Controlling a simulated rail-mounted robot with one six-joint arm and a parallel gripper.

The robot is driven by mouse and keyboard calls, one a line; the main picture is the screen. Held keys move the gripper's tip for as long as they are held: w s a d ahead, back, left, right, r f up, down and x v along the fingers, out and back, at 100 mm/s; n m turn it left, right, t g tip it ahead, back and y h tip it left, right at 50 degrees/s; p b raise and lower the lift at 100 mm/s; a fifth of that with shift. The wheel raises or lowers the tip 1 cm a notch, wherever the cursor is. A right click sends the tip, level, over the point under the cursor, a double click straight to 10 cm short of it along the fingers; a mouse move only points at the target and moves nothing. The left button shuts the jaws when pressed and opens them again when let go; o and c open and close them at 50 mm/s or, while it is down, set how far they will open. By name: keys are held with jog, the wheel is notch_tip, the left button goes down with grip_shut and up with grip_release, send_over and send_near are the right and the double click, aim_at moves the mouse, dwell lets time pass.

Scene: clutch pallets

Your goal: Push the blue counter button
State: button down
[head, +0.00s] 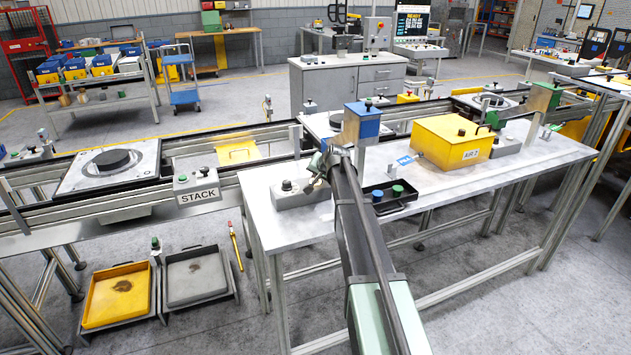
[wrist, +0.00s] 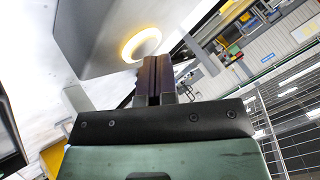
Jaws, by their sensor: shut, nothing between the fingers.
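A low black box (head: 388,205) near the front edge of the grey table (head: 460,200) carries a blue round button (head: 377,195) and a green one (head: 397,190). It stands just right of my arm, apart from it. A blue box (head: 362,124) with a dark knob on top stands behind my arm; I cannot tell which of these the blue counter button is. My gripper (wrist: 154,62) is shut and empty in the wrist view. Its tips are close to a pale round disc with a yellow rim (wrist: 141,44) on a grey-white surface; contact is unclear. In the head view my arm hides the fingertips.
A grey control box with a dark knob (head: 287,188) sits left of my arm. A conveyor with a STACK box (head: 196,186) runs behind. Open tabletop lies right of the black box.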

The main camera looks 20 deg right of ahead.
jog(key=shift+r+p, duration=0.45)
notch_tip(320, 180, up, 6)
jog(key=p, duration=0.6)
